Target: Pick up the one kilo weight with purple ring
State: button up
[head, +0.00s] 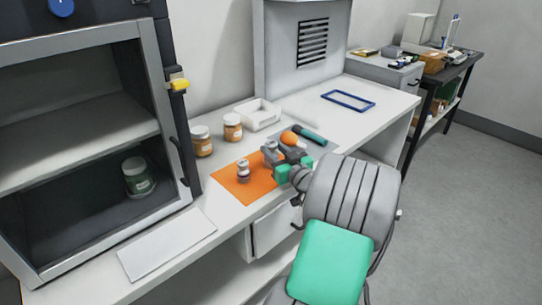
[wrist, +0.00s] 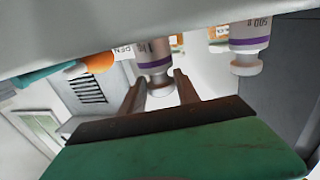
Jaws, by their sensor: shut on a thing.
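A metal weight with a purple ring (wrist: 154,52) stands out between my fingers in the wrist view, its label only partly readable. My gripper (wrist: 158,90) is shut on this weight at its knob. In the head view my gripper (head: 274,158) is over the back right part of the orange mat (head: 232,183), mostly hiding the held weight. A second weight with a purple ring (head: 243,170) stands upright on the mat, left of my gripper. It also shows in the wrist view (wrist: 250,35), marked 500. I cannot tell whether the held weight is clear of the mat.
Two orange-brown jars (head: 202,141) (head: 233,127) and a white tray (head: 262,114) stand behind the mat. An orange ball-shaped object (head: 289,138) and a dark teal tool (head: 310,135) lie close behind my gripper. An open cabinet (head: 75,150) stands at left.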

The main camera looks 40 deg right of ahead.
grip_shut()
jog(key=shift+r, duration=0.15)
jog(key=shift+r, duration=0.1)
